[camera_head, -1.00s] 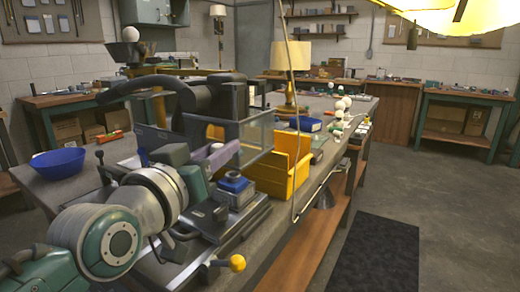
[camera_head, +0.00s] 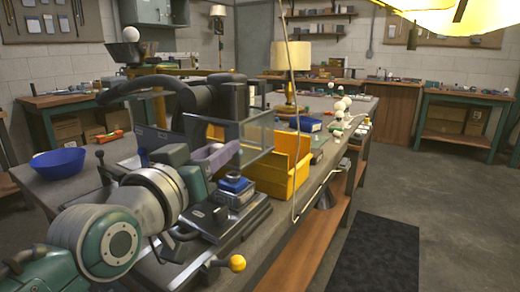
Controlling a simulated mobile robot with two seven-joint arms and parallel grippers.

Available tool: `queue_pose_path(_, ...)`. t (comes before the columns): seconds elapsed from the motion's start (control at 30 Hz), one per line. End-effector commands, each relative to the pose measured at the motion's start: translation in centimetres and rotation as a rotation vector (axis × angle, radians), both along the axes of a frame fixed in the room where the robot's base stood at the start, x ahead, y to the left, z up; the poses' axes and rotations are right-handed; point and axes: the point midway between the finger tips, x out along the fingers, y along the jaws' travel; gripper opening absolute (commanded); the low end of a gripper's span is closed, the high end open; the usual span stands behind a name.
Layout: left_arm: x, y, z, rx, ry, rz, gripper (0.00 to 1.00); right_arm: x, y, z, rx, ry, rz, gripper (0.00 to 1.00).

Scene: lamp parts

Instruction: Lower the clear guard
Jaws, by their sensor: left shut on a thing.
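The clear guard (camera_head: 257,138) is a see-through panel with a dark frame, on the front of a dark machine (camera_head: 205,105) with a long curved handle, standing on the bench. My left arm comes in from the lower left. My left gripper (camera_head: 222,156) is at the guard's lower left edge and is shut on it. The exact contact of its fingertips is partly hidden by the gripper body. My right gripper is not in view.
A yellow bin (camera_head: 285,178) stands close behind and right of the guard. A blue-topped vise (camera_head: 235,186) sits below it. A blue bowl (camera_head: 58,163) is at left. A lamp (camera_head: 291,58) stands farther back.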

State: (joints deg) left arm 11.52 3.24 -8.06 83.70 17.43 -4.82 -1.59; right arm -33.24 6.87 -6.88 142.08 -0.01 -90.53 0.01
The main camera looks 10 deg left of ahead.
Motion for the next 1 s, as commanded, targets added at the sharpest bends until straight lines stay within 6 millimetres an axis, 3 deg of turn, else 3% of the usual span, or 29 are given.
queue_pose_path(0.37, 0.0, 0.0, -0.1, 0.000, -0.002, 0.000, 0.00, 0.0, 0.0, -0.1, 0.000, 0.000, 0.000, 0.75)
queue_pose_path(0.47, 0.0, 0.0, -1.6, 0.000, 0.000, 0.000, 0.00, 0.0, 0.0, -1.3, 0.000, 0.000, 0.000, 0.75)
queue_pose_path(0.73, 0.0, 0.0, -8.2, 0.001, 0.002, 0.001, 0.00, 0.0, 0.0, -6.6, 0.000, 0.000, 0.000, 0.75)
queue_pose_path(0.87, 0.0, 0.0, -9.8, 0.000, 0.002, 0.000, 0.00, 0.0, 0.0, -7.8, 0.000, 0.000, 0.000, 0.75)
queue_pose_path(1.0, 0.0, 0.0, -10.2, 0.001, 0.004, -0.001, 0.00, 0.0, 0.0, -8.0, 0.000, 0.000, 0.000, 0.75)
